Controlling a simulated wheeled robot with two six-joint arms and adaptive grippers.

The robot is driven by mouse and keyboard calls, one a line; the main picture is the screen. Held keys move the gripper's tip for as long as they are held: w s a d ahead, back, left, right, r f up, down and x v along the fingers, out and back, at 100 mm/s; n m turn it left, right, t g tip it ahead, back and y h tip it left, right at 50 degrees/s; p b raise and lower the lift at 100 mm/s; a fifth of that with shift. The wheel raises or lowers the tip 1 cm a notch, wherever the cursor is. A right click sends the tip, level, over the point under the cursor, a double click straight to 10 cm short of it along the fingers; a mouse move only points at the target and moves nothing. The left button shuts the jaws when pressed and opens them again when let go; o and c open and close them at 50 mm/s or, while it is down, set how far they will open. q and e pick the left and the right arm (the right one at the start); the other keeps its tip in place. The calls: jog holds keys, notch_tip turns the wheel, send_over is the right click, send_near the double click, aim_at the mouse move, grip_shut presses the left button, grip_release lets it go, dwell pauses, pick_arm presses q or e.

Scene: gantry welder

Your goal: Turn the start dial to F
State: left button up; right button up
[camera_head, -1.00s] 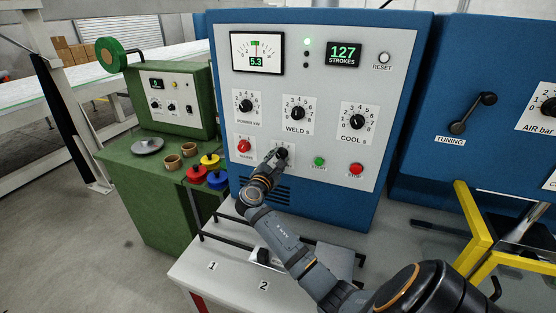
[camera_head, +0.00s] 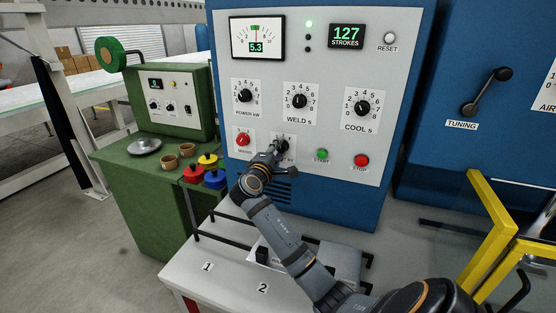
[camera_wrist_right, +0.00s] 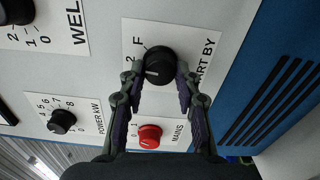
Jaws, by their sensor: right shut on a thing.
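The start dial (camera_wrist_right: 159,64) is a round black knob on a white plate reading START BY, with marks 2 and F beside it. In the right wrist view, its white mark looks turned toward the 2 side. My right gripper (camera_wrist_right: 161,74) has its fingers on both sides of the knob and is shut on it. In the head view, the right gripper (camera_head: 276,149) is at the dial, low on the grey panel, and covers most of the knob and plate. My left gripper is not in view.
The red MAINS knob (camera_head: 242,140) is left of the dial. The green START button (camera_head: 322,155) and red STOP button (camera_head: 361,160) are to its right. POWER, WELD (camera_head: 299,101) and COOL knobs are above. A white table (camera_head: 225,270) with black rails stands below.

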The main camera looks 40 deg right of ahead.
jog(key=m+b, duration=0.2)
jog(key=f+m+b, duration=0.1)
jog(key=m+b, duration=0.1)
jog(key=shift+r+m+b, duration=0.15)
jog(key=shift+m+b, duration=1.3)
jog(key=shift+m, duration=0.05)
jog(key=shift+r, duration=0.1)
jog(key=o, duration=1.2)
jog(key=shift+s+r, duration=0.1)
jog(key=shift+r, duration=0.1)
jog(key=shift+c, duration=0.2)
jog(key=shift+a, duration=0.1)
jog(key=v, duration=1.2)
